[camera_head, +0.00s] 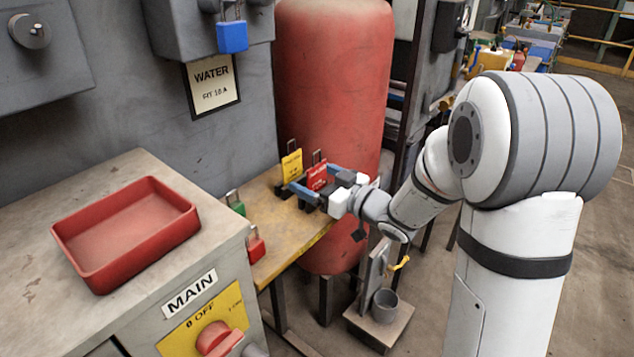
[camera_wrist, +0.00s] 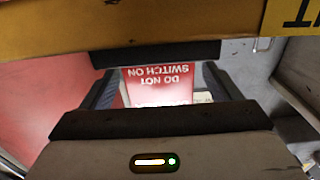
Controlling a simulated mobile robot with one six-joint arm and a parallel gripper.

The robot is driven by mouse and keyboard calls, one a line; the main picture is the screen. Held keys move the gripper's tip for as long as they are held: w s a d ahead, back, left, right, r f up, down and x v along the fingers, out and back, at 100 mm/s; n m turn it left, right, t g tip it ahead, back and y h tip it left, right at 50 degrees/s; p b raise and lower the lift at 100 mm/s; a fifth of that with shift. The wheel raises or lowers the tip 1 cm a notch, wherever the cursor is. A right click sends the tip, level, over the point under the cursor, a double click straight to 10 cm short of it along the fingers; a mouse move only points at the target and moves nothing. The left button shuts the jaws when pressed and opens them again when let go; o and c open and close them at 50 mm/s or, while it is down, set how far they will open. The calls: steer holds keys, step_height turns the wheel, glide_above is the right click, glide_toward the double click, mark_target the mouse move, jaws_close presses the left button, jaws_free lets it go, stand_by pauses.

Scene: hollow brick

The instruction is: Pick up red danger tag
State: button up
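The red danger tag (camera_head: 317,175) stands upright at the back of the wooden bench, to the right of a yellow tag (camera_head: 291,164). My gripper (camera_head: 311,181) is at the red tag, with its blue fingers apart on either side of it. In the wrist view the red tag (camera_wrist: 158,80) shows upside-down lettering, "DO NOT SWITCH ON", between the two fingers of my gripper (camera_wrist: 160,90). A gap shows on the right side of the tag. The tag's lower part is hidden by the gripper in the head view.
A green padlock (camera_head: 236,204) and a red padlock (camera_head: 255,245) are on the bench's left. A red tray (camera_head: 125,232) sits on the grey cabinet. A large red tank (camera_head: 335,90) stands close behind the tags. A grey cup (camera_head: 384,305) is low down at right.

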steer(key=c, duration=1)
step_height(320, 180, up, 10)
steer(key=shift+p, duration=1)
